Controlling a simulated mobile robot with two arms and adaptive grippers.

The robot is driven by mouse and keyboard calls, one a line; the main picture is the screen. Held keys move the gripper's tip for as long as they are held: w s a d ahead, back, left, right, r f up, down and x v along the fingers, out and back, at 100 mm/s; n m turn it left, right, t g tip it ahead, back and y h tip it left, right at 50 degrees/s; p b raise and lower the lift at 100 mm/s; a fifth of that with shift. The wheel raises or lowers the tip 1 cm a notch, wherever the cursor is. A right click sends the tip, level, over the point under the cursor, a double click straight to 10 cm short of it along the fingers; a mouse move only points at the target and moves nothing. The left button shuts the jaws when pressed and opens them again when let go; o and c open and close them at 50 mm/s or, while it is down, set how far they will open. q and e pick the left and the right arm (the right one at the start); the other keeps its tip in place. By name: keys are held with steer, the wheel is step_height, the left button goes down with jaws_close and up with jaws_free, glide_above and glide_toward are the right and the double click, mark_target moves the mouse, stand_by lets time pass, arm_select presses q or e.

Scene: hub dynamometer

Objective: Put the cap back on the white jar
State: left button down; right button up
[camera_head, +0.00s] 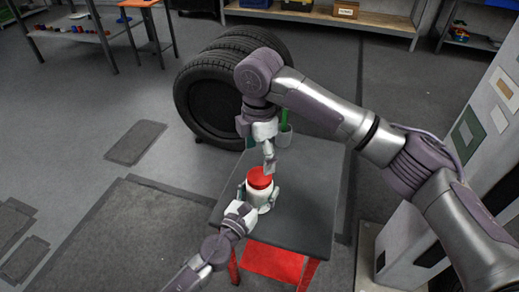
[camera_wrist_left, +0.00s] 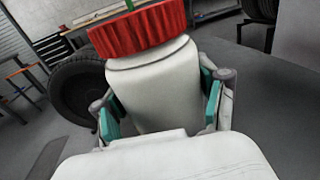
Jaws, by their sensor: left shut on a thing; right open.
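The white jar (camera_head: 262,200) stands upright on the small dark table (camera_head: 300,220). The red ribbed cap (camera_head: 260,177) sits on the jar's mouth. In the left wrist view the cap (camera_wrist_left: 138,28) covers the top of the jar (camera_wrist_left: 155,85); I cannot tell whether it is screwed down. My left gripper (camera_head: 260,196) is shut around the jar's body, with teal finger pads on both sides of it. My right gripper (camera_head: 269,165) is open and points down just above the cap. I cannot tell if its fingertips touch the cap.
Large black tires (camera_head: 215,95) stand beyond the table. A pale cabinet (camera_head: 490,125) is at the right. The table's front right part is clear.

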mark_target(259, 175)
step_height(259, 175, down, 7)
steer(key=shift+r, duration=0.1)
stand_by(0.4)
steer(key=c, duration=1.2)
steer(key=m, duration=1.1)
steer(key=shift+m, duration=0.3)
steer(key=m, duration=0.3)
steer(key=o, duration=1.3)
steer(key=shift+o, duration=0.2)
